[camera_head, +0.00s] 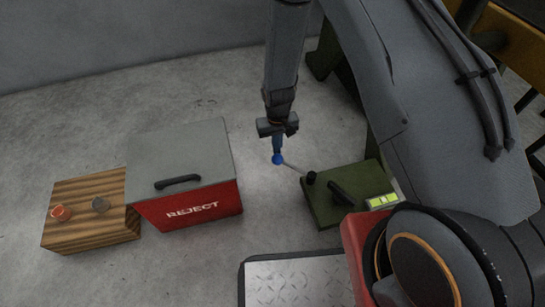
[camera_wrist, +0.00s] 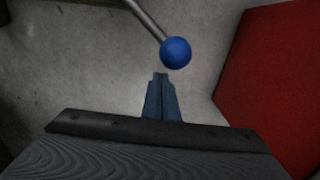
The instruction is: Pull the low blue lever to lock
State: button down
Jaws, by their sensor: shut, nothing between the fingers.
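The low blue lever is a thin metal rod with a blue ball knob (camera_head: 278,159). In the head view its rod runs from a black pivot on the green box (camera_head: 330,212) out to the left. In the wrist view the blue knob (camera_wrist: 176,53) is just beyond and slightly right of my fingertips, with the rod going up and left. My gripper (camera_head: 277,154) points down at the knob, its fingers together. In the wrist view the shut fingers (camera_wrist: 161,78) hold nothing, and a small gap shows between them and the knob. Whether they touch it in the head view I cannot tell.
A red box marked REJECT (camera_head: 190,208) with a grey lid and black handle stands left of the lever. A wooden block (camera_head: 90,232) with two round knobs is further left. The green box carries a black handle (camera_head: 341,193) and a lit yellow-green display (camera_head: 382,201).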

jog(key=shift+s+p, duration=3.25)
jog(key=shift+s, duration=2.4)
notch_tip(320, 180, up, 10)
jog(key=w+p, duration=0.2)
jog(key=p, duration=0.6)
jog(key=shift+a, duration=0.25)
